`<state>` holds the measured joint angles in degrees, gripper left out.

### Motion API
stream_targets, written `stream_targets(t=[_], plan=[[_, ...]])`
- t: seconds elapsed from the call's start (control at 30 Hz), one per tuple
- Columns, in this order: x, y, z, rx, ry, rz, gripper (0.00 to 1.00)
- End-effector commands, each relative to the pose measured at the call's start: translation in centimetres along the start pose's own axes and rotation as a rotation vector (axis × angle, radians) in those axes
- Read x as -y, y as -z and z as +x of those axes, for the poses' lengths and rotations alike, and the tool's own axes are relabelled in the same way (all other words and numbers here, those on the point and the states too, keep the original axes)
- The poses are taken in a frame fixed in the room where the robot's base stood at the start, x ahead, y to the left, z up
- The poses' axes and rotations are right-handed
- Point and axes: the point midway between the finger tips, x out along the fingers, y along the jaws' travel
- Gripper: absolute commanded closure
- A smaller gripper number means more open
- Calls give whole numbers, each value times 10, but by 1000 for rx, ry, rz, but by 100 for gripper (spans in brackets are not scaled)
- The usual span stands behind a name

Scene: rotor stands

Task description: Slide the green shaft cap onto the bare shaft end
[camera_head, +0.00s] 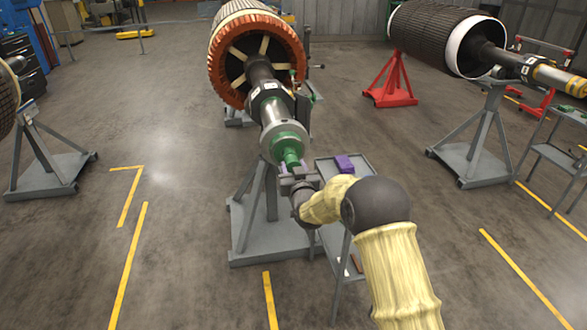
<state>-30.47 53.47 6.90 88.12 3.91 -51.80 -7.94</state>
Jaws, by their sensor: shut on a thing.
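The green shaft cap (287,141) is at the near end of the middle rotor's shaft (264,84), in line with it. A grey metal ring (283,129) shows directly behind and around its wide part. I cannot tell how far the cap sits over the shaft end, because the bare end is hidden behind it. My gripper (296,176) is at the narrow near end of the cap, below the shaft's tip, and is shut on it. My arm reaches in from the lower right.
The middle rotor (257,50) rests on a grey stand (268,236). A small grey cart (342,168) with a purple block (344,164) stands close to the right of my gripper. Another rotor (440,35) with a yellow-ended shaft is at upper right.

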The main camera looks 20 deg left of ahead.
Motion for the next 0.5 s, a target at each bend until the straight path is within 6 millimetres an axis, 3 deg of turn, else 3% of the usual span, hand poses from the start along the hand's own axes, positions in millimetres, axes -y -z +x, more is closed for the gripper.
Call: stream_targets(t=[0.27,0.3,0.4,0.5], plan=[[0,0,1,0,0,0,74],[0,0,1,0,0,0,54],[0,0,1,0,0,0,34],[0,0,1,0,0,0,33]])
